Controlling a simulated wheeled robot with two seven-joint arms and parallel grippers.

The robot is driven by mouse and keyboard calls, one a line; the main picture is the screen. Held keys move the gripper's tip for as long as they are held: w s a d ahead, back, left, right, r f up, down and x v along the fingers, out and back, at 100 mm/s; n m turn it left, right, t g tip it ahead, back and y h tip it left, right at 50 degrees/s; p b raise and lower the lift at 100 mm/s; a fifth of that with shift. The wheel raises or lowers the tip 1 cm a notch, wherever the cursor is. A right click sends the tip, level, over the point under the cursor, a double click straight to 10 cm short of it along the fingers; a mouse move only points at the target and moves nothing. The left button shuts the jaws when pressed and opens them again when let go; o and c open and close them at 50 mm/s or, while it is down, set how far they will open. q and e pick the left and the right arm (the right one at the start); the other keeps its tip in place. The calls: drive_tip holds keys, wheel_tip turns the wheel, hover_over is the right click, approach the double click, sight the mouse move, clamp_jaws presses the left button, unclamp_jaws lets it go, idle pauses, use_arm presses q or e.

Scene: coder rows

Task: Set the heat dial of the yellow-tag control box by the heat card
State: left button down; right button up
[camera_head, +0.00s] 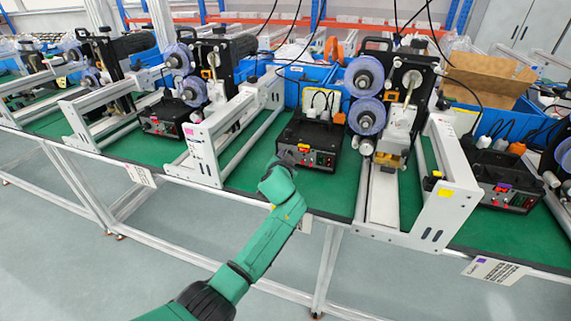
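The yellow-tag control box (322,136) is a black box on the green bench top, near the middle. Its yellow tag (303,148) is on the front panel, beside small red controls; the heat dial and its setting are too small to make out. My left arm comes in from the lower left, and its gripper (284,160) is at the left front edge of this box. Its fingers are too small and dark to tell open from shut, or whether they touch. A whitish piece, perhaps a card (306,226), shows below the box, mostly hidden behind my arm. My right gripper is not in view.
Other black control boxes stand to the left (166,118) and right (507,186), the right one with a purple tag. White labelled cards hang on the bench edge at left (140,176) and right (494,270). White-framed coder machines (440,205) flank the middle box.

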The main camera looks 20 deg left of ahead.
use_arm(q)
drive_tip(key=m+y+b, duration=0.1)
drive_tip(key=b, duration=0.1)
drive_tip(key=m+y+b, duration=0.1)
drive_tip(key=m+b, duration=0.1)
drive_tip(key=shift+d+f+t, duration=0.15)
drive_tip(key=shift+f+t, duration=0.25)
drive_tip(key=shift+r+m+b, duration=0.1)
drive_tip(key=shift+m+b, duration=0.2)
drive_tip(key=shift+m, duration=0.2)
drive_tip(key=c, duration=0.8)
unclamp_jaws()
drive_tip(key=shift+r, duration=0.1)
drive_tip(key=shift+c, duration=0.2)
drive_tip(key=shift+d, duration=0.1)
drive_tip(key=v, duration=1.4)
drive_tip(key=shift+s+d+f, duration=0.15)
drive_tip(key=shift+s+f, duration=0.05)
drive_tip(key=shift+s, duration=0.1)
